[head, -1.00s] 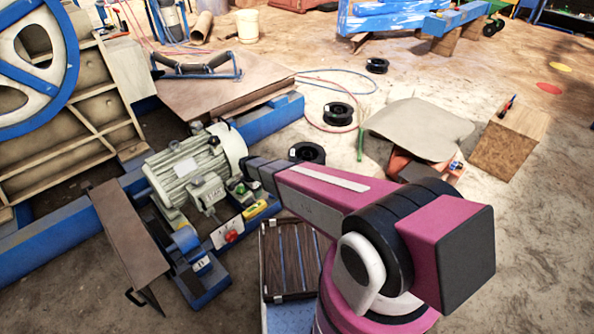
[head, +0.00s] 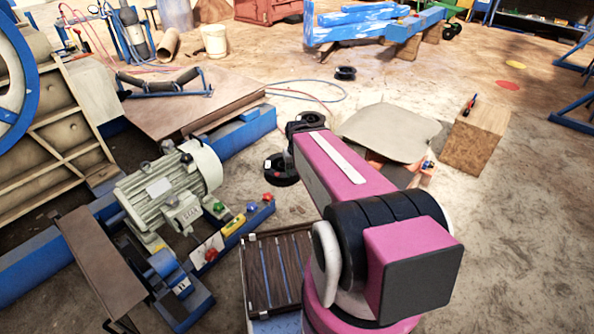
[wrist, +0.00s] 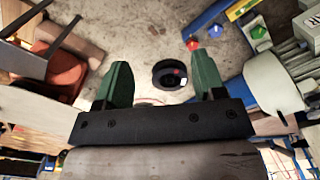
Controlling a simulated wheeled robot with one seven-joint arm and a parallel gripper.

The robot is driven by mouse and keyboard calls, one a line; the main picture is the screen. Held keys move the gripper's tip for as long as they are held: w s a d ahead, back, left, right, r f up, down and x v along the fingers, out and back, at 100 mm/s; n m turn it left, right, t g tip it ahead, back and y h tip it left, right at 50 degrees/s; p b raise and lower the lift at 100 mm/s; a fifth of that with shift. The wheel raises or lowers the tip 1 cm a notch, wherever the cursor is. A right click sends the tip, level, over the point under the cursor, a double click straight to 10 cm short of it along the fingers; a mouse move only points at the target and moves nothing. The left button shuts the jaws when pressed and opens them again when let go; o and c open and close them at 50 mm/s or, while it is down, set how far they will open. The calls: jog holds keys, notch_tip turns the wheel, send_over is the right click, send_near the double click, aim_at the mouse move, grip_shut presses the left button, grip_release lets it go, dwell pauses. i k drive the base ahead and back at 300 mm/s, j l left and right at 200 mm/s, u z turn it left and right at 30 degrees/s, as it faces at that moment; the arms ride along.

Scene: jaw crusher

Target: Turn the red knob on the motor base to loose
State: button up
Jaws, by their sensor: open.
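The grey-green motor (head: 170,190) stands at left in the head view, on a blue motor base (head: 262,213). A red star-shaped knob (head: 267,197) is at the base's right end, beside a green knob and a yellow part (head: 233,224). Another red knob (head: 211,255) sits by a white plate nearer the front. My gripper (wrist: 160,75) is open and empty, apart from the knobs. The head view does not show its fingers clearly.
A black spool (wrist: 170,73) lies on the floor beyond my fingers. A slatted dark crate (head: 272,270) stands right of the motor base. A brown plate (head: 100,262) stands to its left. A grey sheet (head: 390,132) and a wooden box (head: 475,140) are at right.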

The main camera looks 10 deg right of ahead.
aim_at(266, 197)
jog(key=l+u, duration=0.1)
jog(key=u, duration=0.35)
jog(key=l+u, duration=0.15)
jog(key=u, duration=0.25)
jog(key=l+u, duration=0.15)
jog(key=u, duration=0.3)
jog(key=l+u, duration=0.15)
jog(key=u, duration=0.3)
jog(key=z, duration=1.25)
